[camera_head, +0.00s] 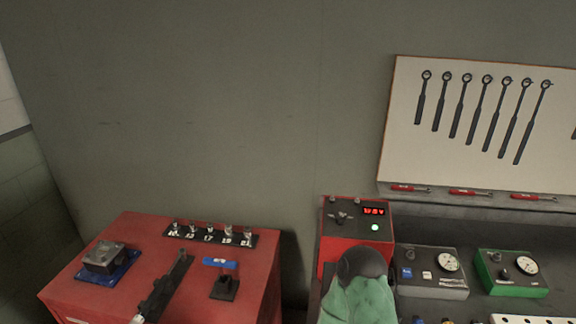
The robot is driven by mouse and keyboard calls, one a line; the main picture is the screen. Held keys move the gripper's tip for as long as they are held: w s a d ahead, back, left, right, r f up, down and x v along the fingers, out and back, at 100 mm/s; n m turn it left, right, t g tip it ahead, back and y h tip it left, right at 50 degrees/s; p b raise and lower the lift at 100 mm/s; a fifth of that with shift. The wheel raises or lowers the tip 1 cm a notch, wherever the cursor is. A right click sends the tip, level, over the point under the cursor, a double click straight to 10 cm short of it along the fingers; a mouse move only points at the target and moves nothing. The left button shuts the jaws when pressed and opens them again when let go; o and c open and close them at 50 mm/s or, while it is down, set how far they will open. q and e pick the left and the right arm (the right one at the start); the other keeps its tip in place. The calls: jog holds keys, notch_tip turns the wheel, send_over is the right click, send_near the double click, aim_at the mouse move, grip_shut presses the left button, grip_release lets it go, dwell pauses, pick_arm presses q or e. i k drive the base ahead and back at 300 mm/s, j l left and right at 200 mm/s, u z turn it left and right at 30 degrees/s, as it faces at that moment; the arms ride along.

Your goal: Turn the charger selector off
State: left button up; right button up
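The charger (354,244) is a red box with a dark front panel, standing right of centre on the bench. Its selector (341,216) is a small dark knob with a crosswise handle on the left of the panel. The exact setting it points to is too small to read. A red lit display (374,211) shows digits ending in V, and a green lamp (375,227) glows below it. Neither of my grippers shows in the head view.
A green item with a dark rounded top (360,295) stands in front of the charger, covering its lower part. Two gauge boxes, grey (431,281) and green (511,284), sit to its right. A red cabinet (120,290) with tools stands left, and a wrench board (480,150) hangs behind.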

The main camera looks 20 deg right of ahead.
aim_at(340, 221)
jog(key=z, duration=1.35)
